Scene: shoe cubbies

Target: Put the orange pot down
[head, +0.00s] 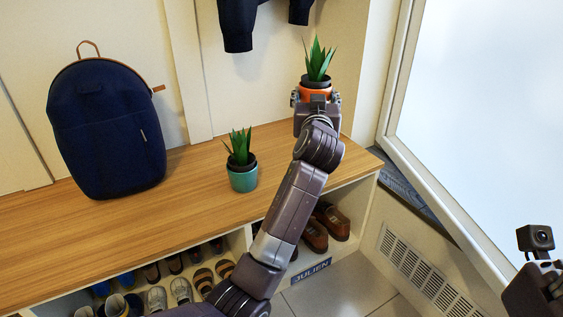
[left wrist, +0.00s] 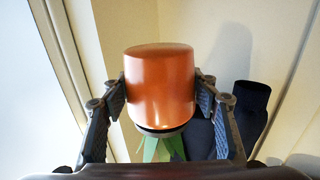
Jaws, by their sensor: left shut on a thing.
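A teal pot with a plant (head: 242,175) stands on the wooden bench top (head: 200,205). A navy backpack (head: 107,128) stands at the left. Dark clothing (head: 240,25) hangs above. Cubbies below hold shoes (head: 315,235). The bench top right of the teal pot is partly clear.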

